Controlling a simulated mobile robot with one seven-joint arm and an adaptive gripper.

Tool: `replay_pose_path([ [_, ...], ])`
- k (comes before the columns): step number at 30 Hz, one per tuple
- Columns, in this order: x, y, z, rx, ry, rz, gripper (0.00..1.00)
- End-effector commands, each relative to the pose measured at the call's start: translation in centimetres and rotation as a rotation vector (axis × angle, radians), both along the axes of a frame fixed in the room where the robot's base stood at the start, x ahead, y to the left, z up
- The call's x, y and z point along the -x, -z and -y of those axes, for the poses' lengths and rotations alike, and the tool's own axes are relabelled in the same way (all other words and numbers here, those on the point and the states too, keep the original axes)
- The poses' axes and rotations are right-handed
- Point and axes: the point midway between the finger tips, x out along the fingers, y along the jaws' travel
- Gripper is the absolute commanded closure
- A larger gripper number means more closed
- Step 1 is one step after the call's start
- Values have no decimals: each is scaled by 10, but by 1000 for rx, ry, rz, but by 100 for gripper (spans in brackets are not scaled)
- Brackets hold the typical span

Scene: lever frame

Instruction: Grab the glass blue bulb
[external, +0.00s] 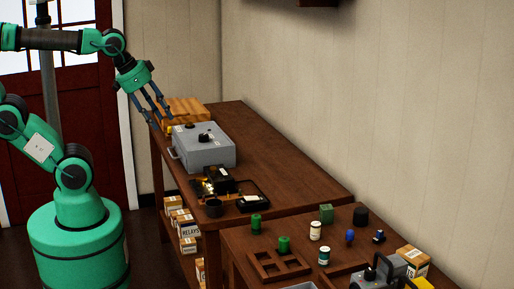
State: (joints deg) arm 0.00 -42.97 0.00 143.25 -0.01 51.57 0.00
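A small blue bulb-like object (349,236) stands on the nearer, lower table (238,238) at the right. It is too small to tell if it is glass. Another small dark item with some blue (379,237) sits just right of it. My gripper (160,121) is over the far left end of the longer workbench (285,165), by a grey box and well away from the blue object. Its fingers point down and stand apart, with nothing visible between them.
A grey box (205,150) with a dark knob and an orange wooden block (185,108) lie near my gripper. Green cylinders (284,244), white-labelled jars (315,231), a dark cylinder (361,216) and a wooden divided tray (262,268) surround the blue object. The workbench's right half is clear.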

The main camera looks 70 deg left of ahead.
Motion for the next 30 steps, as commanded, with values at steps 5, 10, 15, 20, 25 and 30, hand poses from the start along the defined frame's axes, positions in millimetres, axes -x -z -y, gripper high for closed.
replay_pose_path([
  [5, 0, 0, 0, 0, 0, 0, 60],
  [10, 0, 0, 0, 0, 0, 0, 57],
  [15, 0, 0, 0, 0, 0, 0, 57],
  [20, -6, -5, 2, 1, 3, -5, 57],
  [25, -23, -18, 6, 4, 10, -22, 57],
  [30, -53, -36, 15, 8, 25, -47, 57],
])
